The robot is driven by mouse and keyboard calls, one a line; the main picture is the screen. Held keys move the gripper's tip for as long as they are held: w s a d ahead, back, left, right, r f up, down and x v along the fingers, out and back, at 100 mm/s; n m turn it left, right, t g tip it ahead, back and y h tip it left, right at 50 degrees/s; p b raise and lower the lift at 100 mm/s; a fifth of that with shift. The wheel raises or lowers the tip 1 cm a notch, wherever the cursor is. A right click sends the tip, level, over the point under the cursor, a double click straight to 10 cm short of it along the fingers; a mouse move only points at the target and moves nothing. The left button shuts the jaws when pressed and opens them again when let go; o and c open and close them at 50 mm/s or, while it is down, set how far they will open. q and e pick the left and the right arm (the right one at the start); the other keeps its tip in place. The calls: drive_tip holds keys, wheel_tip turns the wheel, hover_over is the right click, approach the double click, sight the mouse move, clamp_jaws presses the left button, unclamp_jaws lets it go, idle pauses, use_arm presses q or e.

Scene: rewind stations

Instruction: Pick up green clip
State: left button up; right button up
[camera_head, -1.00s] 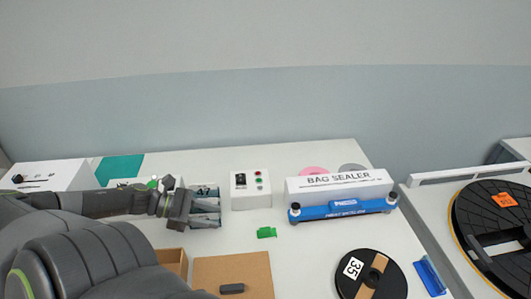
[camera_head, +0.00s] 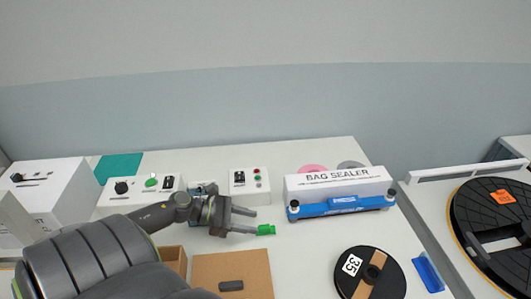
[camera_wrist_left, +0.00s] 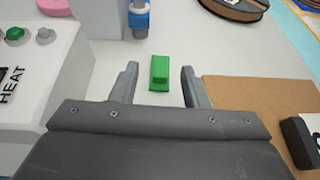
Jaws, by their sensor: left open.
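The green clip (camera_head: 266,230) lies on the white table in front of the bag sealer. It also shows in the left wrist view (camera_wrist_left: 160,72), just ahead of the fingertips and between their lines. My left gripper (camera_head: 250,222) is open, low over the table, with its two fingers pointing right toward the clip. In the left wrist view the open fingers (camera_wrist_left: 158,72) stand on either side, with nothing gripped. My right gripper is not in view.
The bag sealer (camera_head: 337,186) stands behind and right of the clip. A white control box (camera_head: 249,187) is behind the gripper. A cardboard sheet (camera_head: 255,265) with a dark block (camera_head: 231,286) lies in front. A black reel (camera_head: 349,286) is at the front right.

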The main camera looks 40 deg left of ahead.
sight(267, 226)
use_arm(q)
drive_tip(key=p+x, duration=0.2)
drive_tip(key=x, duration=0.1)
drive_tip(key=shift+w+d+f, duration=0.1)
drive_tip(key=shift+d+f, duration=0.1)
drive_tip(key=shift+w+d+f, duration=0.4)
drive_tip(key=shift+w, duration=0.05)
clamp_jaws()
